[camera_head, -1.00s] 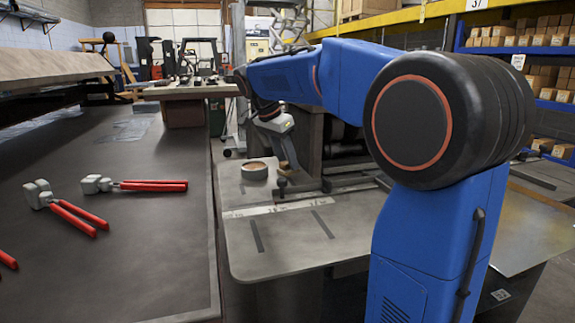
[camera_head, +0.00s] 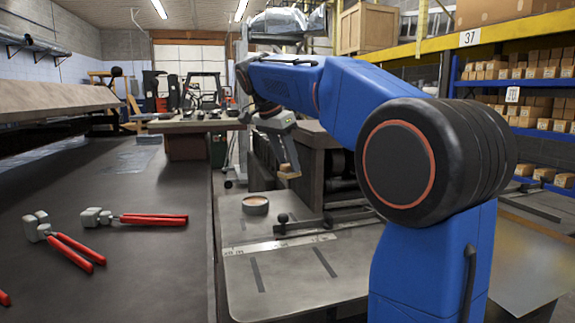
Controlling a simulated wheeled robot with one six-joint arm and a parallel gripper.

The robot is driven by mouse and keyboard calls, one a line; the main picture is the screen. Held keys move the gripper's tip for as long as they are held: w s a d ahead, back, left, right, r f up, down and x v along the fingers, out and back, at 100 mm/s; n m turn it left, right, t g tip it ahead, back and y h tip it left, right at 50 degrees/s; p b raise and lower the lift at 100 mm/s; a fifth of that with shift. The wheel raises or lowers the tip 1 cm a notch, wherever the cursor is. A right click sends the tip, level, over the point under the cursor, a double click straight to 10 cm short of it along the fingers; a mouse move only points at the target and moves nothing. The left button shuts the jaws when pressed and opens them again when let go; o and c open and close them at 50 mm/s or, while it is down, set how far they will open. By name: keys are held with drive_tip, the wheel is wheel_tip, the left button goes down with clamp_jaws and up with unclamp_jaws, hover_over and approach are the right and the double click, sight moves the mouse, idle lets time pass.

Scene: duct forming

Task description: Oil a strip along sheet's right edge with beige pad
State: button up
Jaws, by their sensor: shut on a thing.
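My gripper (camera_head: 287,162) is at the end of the blue arm, pointing down over the far part of the grey bench. It is shut on the beige pad (camera_head: 289,174), a small tan block at its tip. The pad hangs in the air above and right of a small round dish (camera_head: 255,206) with a brownish inside. A bare metal sheet (camera_head: 535,262) shows at the lower right, partly hidden behind my arm; I cannot tell for sure that it is the task's sheet.
The grey bench plate (camera_head: 300,285) carries a ruler strip (camera_head: 270,246), dark slots and a dark bar with a knob (camera_head: 282,218). Red-handled tools (camera_head: 140,219) lie on the dark table (camera_head: 130,275) at left. Shelves with boxes (camera_head: 530,82) stand at right.

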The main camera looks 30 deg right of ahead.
drive_tip(key=o, duration=0.5)
drive_tip(key=shift+c, duration=1.2)
